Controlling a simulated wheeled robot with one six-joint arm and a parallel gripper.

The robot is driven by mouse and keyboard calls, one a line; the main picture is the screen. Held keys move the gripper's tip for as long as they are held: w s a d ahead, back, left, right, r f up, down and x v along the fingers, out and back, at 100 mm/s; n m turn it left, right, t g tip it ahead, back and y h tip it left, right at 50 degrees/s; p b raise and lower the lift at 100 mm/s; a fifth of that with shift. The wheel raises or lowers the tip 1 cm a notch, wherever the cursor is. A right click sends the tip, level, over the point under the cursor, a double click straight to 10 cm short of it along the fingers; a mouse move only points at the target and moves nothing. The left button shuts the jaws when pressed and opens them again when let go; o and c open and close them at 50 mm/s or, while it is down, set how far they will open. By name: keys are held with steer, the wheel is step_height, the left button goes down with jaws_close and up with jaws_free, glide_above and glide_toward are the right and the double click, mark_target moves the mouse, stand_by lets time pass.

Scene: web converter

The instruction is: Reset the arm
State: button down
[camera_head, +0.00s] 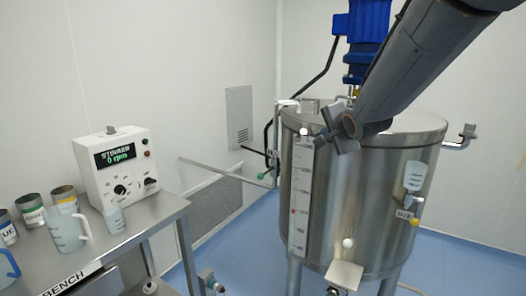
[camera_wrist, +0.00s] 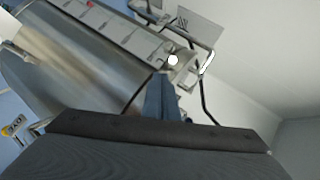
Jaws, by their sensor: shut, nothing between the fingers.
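My arm comes in from the top right in the head view, in front of the steel tank (camera_head: 385,200). My gripper (camera_head: 325,138) is at the arm's lower left end, in front of the tank's upper wall near the rim. Its fingers look closed, with nothing held. In the wrist view my gripper (camera_wrist: 168,85) points toward the tank wall (camera_wrist: 75,70) and the white scale strip (camera_wrist: 125,30). A white ball-shaped knob (camera_wrist: 172,60) shows just past the fingertips. Whether the gripper touches the tank cannot be told.
A blue motor (camera_head: 368,22) stands above the tank lid. At left, a steel bench (camera_head: 150,215) bears a stirrer control box (camera_head: 115,165) reading 0 rpm, plus jugs and several cans. A thin rod (camera_head: 222,170) sticks out left of the tank. Blue floor is open at right.

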steer(key=s+f+n+g+b, duration=0.2)
steer(key=s+f+n+g, duration=0.4)
steer(key=s+f, duration=0.7)
steer(key=s+d+f+n+g+h+b, duration=0.1)
steer(key=s+f+n+g, duration=0.4)
steer(key=s+f, duration=0.8)
steer(key=s+n, duration=0.2)
steer(key=s, duration=0.4)
steer(key=shift+s+f+g+b, duration=0.15)
steer(key=shift+f+g+b, duration=0.2)
steer(key=shift+f+g, duration=0.05)
